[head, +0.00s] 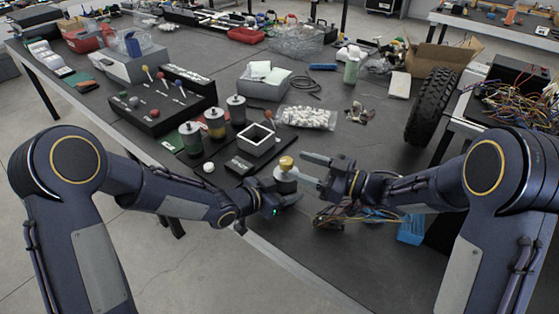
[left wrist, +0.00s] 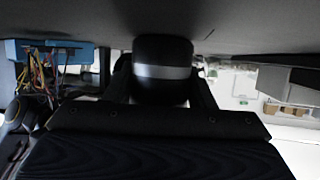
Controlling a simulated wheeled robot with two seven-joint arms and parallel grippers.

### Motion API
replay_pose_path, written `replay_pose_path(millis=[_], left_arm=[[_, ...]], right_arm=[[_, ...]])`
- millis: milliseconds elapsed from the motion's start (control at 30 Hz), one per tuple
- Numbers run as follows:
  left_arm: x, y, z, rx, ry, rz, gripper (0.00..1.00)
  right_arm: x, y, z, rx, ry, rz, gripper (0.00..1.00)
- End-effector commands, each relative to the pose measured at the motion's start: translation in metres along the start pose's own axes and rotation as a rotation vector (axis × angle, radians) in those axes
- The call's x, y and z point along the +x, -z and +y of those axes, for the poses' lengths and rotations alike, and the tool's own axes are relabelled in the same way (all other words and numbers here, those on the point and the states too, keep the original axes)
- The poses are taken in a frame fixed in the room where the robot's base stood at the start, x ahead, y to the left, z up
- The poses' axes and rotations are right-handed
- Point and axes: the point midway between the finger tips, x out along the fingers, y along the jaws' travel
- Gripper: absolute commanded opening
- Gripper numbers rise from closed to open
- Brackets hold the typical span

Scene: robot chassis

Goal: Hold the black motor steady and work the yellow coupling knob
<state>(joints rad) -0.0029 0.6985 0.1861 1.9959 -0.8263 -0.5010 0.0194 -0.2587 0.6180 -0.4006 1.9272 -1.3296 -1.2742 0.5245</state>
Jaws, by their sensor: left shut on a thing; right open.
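The yellow coupling knob (head: 286,163) sits on top of the motor (head: 286,179), which stands upright near the table's front edge in the head view. My left gripper (head: 287,193) is shut on the motor from the left. In the left wrist view the motor (left wrist: 162,72) is a black cylinder with a silver band, between my left gripper's two fingers. My right gripper (head: 301,165) is open. Its two fingers point left at knob height, with the tips close to the knob's right side. I cannot tell whether they touch it. The motor's lower part is mostly hidden by my left gripper.
Several canisters, one of them (head: 214,122), and a white square frame (head: 256,141) stand behind left. A bag of white pieces (head: 307,117) lies behind. Wires (head: 350,215) and a blue bin (head: 411,231) are at front right. A large tyre (head: 431,107) stands at right.

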Motion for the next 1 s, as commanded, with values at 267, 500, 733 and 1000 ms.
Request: replay_pose_path(millis=[267, 500, 733, 1000], left_arm=[[0.000, 0.001, 0.000, 0.001, 0.000, 0.002, 0.00], [0.000, 0.001, 0.000, 0.001, 0.000, 0.002, 0.00], [0.000, 0.001, 0.000, 0.001, 0.000, 0.002, 0.00], [0.000, 0.001, 0.000, 0.001, 0.000, 0.002, 0.00]], right_arm=[[0.025, -0.007, -0.004, 0.027, 0.012, -0.005, 0.54], [0.058, -0.007, -0.003, 0.026, 0.008, -0.004, 0.54], [0.068, -0.007, -0.002, 0.026, 0.005, -0.004, 0.54], [0.068, -0.007, -0.002, 0.026, 0.005, -0.004, 0.42]])
